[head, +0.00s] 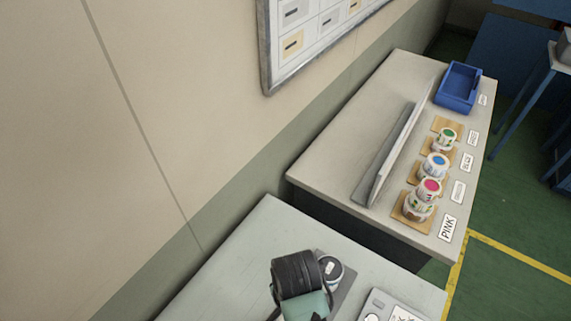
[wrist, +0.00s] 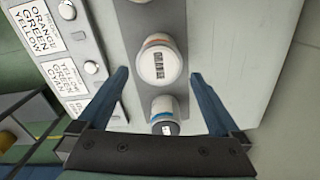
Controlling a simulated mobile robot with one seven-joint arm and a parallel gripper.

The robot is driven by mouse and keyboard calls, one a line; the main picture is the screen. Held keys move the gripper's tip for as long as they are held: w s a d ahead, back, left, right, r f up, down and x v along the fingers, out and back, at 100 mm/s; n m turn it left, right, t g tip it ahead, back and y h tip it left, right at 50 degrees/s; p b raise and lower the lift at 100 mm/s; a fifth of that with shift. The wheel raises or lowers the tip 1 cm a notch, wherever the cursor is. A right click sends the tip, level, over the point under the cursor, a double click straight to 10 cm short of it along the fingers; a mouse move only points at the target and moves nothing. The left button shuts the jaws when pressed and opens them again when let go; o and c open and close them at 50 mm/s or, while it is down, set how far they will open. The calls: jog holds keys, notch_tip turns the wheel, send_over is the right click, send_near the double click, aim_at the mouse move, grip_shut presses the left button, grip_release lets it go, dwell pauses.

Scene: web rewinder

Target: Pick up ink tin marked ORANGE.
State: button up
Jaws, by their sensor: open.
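In the wrist view a tin with a pale lid and an orange-red band (wrist: 160,63) stands upright between the fingertips of my gripper (wrist: 158,76). The dark lettering on its lid is sideways and too small to read surely. My gripper is open, with a blue finger on each side of the tin and gaps showing. A second tin with a blue band (wrist: 163,112) stands nearer the palm, also between the fingers. In the head view my arm's end hides most of this area; one dark-rimmed tin (head: 331,268) shows beside it.
The tins stand on a grey strip (wrist: 148,92) on the near table (head: 235,262). A panel with colour-name labels (wrist: 62,60) lies left in the wrist view. The farther table (head: 330,160) holds several stacked tins on wooden pads (head: 409,209), a leaning board (head: 395,150) and a blue bin (head: 459,88).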

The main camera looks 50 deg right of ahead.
notch_tip(320, 180, down, 10)
jog(key=shift+s+d+r+p, duration=0.1)
jog(key=shift+p, duration=0.2)
jog(key=shift+r, duration=0.1)
grip_shut()
dwell(0.6)
